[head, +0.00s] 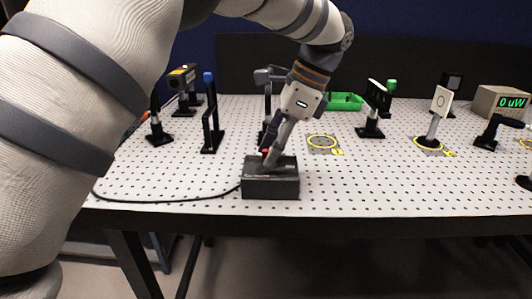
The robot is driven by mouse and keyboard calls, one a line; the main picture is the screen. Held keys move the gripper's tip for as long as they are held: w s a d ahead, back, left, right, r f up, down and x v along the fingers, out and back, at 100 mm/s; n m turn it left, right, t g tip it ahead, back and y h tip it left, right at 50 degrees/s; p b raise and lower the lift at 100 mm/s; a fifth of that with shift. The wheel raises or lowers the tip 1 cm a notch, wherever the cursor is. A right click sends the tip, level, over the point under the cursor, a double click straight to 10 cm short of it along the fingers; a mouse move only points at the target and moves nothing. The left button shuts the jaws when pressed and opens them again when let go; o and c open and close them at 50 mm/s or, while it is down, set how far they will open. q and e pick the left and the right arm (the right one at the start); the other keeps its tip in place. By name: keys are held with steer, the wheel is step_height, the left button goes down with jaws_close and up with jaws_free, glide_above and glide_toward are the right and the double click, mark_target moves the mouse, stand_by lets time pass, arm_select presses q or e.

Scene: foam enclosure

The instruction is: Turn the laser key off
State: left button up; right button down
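A dark box, which looks like the laser key controller (271,187), sits near the front edge of the perforated optical table. A black cable runs from its left side. My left gripper (270,163) reaches down from above with its fingertips at the top of the box. A small red part (265,152) shows beside the fingers. The key itself is hidden by the fingers, and I cannot tell whether they are closed on it. My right gripper is not in view.
A meter (502,102) reads 0 uW. A green tray (345,101) lies at the back. The table's front right is mostly clear.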

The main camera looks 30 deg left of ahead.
arm_select(q)
steer(key=shift+w+r, duration=0.1)
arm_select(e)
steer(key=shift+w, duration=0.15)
arm_select(q)
jaws_close()
steer(key=shift+n, duration=0.3)
steer(key=n, duration=0.2)
steer(key=n+g+h, duration=0.1)
steer(key=n, duration=0.1)
steer(key=shift+w+a+n+b, duration=0.15)
steer(key=shift+n+b, duration=0.15)
steer(key=shift+b, duration=0.05)
steer(key=n+g+h, duration=0.1)
steer(key=n+h, duration=0.1)
steer(key=n, duration=0.2)
steer(key=shift+a+n, duration=0.1)
steer(key=shift+n, duration=0.2)
steer(key=n+h, duration=0.1)
steer(key=n, duration=0.3)
steer(key=shift+a+h, duration=0.1)
steer(key=shift+h, duration=0.3)
steer(key=shift+n+h, duration=0.7)
steer(key=shift+n, duration=1.4)
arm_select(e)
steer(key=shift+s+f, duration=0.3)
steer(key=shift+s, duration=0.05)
arm_select(q)
steer(key=shift+f, duration=0.2)
